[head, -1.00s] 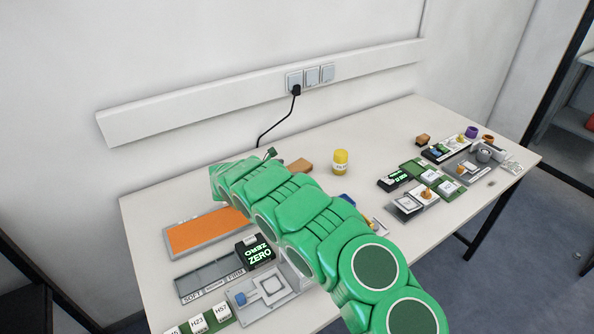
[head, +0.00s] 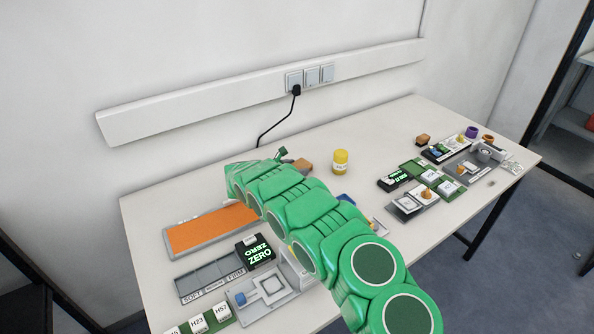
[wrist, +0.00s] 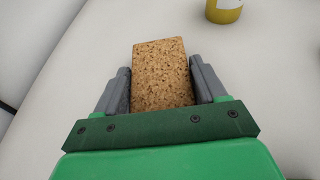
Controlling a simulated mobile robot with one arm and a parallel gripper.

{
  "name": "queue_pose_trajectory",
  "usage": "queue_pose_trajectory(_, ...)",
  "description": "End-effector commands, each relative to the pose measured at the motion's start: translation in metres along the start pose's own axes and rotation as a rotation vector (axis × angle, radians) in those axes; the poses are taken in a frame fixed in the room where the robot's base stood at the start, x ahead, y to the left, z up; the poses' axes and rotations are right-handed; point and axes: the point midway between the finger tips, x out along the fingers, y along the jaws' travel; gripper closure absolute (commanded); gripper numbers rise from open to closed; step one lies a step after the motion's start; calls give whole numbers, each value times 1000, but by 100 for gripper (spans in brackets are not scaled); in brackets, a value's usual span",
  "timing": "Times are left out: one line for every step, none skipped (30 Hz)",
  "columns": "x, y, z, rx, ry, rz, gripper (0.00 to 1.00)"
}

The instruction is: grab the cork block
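The cork block (wrist: 162,72) is a speckled brown block on the white table in the wrist view. In the head view the cork block (head: 303,165) shows partly behind the end of my arm. My gripper (wrist: 160,82) is open, with one grey finger on each side of the block. A narrow gap shows at the left finger; the right finger is very close to the block, and I cannot tell whether it touches. In the head view the fingers are mostly hidden by my green arm.
A yellow jar (head: 340,161) stands just right of the cork block. An orange pad (head: 208,230) and a black ZERO box (head: 256,252) lie at the left. Several small devices, including a black display unit (head: 394,181), crowd the right side. The wall with sockets (head: 311,76) is behind.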

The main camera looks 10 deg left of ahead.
Motion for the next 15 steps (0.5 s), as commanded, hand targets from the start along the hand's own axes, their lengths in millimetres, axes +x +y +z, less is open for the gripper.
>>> queue_pose_trajectory(0, 0, 0, 0, 0, 0, 43)
queue_pose_trajectory(0, 0, 0, 0, 0, 0, 47)
queue_pose_trajectory(0, 0, 0, 0, 0, 0, 53)
queue_pose_trajectory(0, 0, 0, 0, 0, 0, 58)
queue_pose_trajectory(0, 0, 0, 0, 0, 0, 60)
queue_pose_trajectory(0, 0, 0, 0, 0, 0, 60)
queue_pose_trajectory(0, 0, 0, 0, 0, 0, 60)
queue_pose_trajectory(0, 0, 0, 0, 0, 0, 60)
queue_pose_trajectory(0, 0, 0, 0, 0, 0, 60)
queue_pose_trajectory(0, 0, 0, 0, 0, 0, 60)
queue_pose_trajectory(0, 0, 0, 0, 0, 0, 60)
queue_pose_trajectory(0, 0, 0, 0, 0, 0, 60)
queue_pose_trajectory(-1, 0, 1, 0, 0, 0, 60)
queue_pose_trajectory(-1, 0, 2, 0, 0, 0, 60)
queue_pose_trajectory(-2, 0, 4, 1, 0, 0, 60)
